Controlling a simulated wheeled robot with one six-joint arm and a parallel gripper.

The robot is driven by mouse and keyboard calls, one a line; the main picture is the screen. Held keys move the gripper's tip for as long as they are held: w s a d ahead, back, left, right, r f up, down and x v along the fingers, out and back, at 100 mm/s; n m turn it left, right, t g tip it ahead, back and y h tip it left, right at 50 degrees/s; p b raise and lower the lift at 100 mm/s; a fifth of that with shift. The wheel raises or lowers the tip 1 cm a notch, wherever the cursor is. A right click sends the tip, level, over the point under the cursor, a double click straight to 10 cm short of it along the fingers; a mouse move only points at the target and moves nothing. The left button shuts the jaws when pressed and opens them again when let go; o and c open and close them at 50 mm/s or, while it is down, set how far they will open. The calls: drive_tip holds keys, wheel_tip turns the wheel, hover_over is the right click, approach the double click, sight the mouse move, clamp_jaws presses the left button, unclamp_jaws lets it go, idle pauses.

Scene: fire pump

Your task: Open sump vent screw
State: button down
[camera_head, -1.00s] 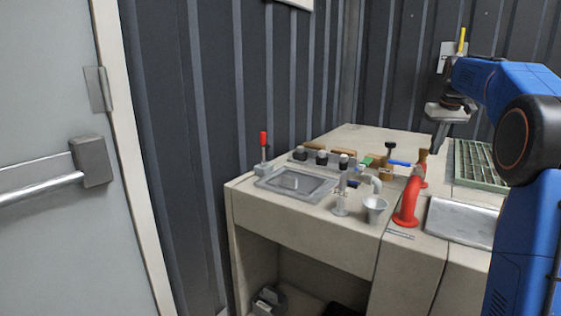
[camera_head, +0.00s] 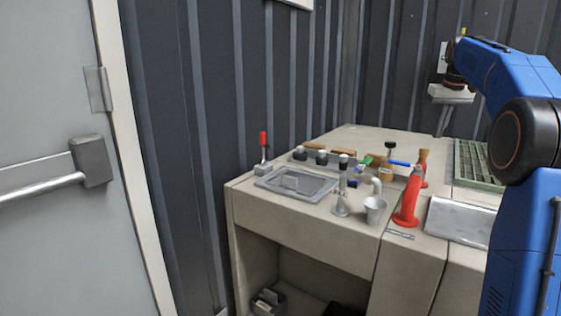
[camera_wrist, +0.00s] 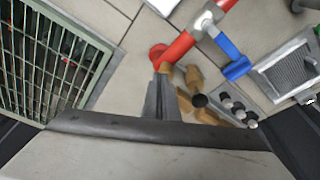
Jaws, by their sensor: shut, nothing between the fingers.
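My gripper (camera_head: 443,128) hangs above the back right of the bench, its fingers pointing down. In the wrist view its grey fingers (camera_wrist: 161,98) are together and empty. A small black-topped T-shaped screw (camera_head: 390,147) stands upright among the fittings, to the left of my gripper; I cannot tell for certain that it is the sump vent screw. A round black knob (camera_wrist: 199,100) shows beside the fingers in the wrist view, near brass fittings (camera_wrist: 193,80). My gripper appears clear of all these fittings.
A red-handled lever (camera_head: 263,150) is at left, a green grate (camera_head: 474,160) at right. The bench's back is clear.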

drive_tip(key=shift+w+a+f, duration=0.15)
drive_tip(key=shift+a+f, duration=0.3)
drive_tip(key=shift+f, duration=0.55)
drive_tip(key=shift+w+a+f, duration=0.1)
drive_tip(key=shift+a+f, duration=0.4)
drive_tip(key=shift+f, duration=0.5)
drive_tip(key=shift+w+a+f, duration=0.15)
drive_tip(key=shift+a+f, duration=0.3)
drive_tip(key=shift+f, duration=0.55)
drive_tip(key=shift+s+d, duration=0.1)
drive_tip(key=shift+d, duration=1.2)
drive_tip(key=shift+s, duration=0.1)
drive_tip(key=w+v, duration=0.1)
drive_tip(key=v, duration=0.4)
drive_tip(key=shift+r, duration=0.55)
drive_tip(key=shift+s+d, duration=0.1)
drive_tip(key=shift+d, duration=0.05)
